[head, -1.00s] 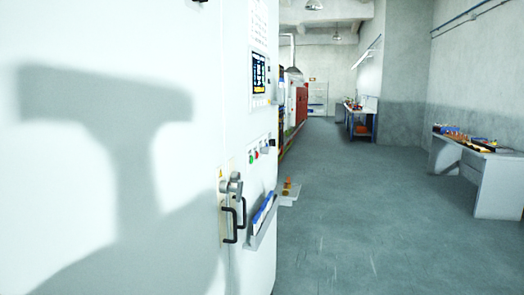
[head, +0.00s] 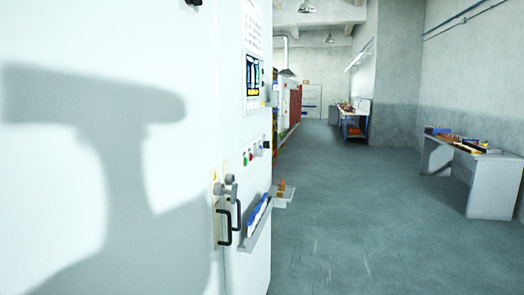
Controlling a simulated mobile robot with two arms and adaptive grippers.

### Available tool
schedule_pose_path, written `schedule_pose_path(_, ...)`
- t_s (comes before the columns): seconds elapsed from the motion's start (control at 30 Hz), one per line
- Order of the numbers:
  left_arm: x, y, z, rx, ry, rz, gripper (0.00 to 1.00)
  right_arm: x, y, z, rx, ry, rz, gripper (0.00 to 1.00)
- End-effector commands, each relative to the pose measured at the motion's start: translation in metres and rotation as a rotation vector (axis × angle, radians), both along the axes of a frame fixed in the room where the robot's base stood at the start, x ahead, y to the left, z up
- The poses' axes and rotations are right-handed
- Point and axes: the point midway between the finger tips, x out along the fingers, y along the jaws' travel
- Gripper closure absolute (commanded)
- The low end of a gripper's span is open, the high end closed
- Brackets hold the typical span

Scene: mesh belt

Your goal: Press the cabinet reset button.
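The white cabinet (head: 120,60) fills the left half of the head view, with a dark shadow across its near face. On its narrower right-hand panel are a small screen (head: 252,75) and, lower, a short row of small buttons (head: 252,154) in green, red and dark colours. I cannot tell which of them is the reset button. Two black handles (head: 230,222) and a grey latch sit below and left of the buttons. Neither of my grippers is in view.
A grey tray with blue and white items (head: 258,215) sticks out from the cabinet below the buttons. A small ledge with orange pieces (head: 283,194) is behind it. Open floor (head: 370,220) lies to the right. A workbench (head: 485,180) stands at the right wall, another (head: 352,118) farther back.

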Motion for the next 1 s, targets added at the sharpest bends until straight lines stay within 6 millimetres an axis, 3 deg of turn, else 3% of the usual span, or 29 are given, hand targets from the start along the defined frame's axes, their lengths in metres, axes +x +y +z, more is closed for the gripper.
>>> schedule_pose_path(0.03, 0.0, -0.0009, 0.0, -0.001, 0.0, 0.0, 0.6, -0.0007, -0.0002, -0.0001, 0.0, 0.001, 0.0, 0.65)
schedule_pose_path(0.23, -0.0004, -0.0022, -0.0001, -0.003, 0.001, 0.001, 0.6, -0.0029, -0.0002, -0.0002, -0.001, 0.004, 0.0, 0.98)
schedule_pose_path(0.27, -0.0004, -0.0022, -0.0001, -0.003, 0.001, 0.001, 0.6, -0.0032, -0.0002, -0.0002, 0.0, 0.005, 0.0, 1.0)
schedule_pose_path(1.0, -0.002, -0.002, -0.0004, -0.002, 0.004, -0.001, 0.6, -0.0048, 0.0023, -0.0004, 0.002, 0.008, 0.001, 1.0)
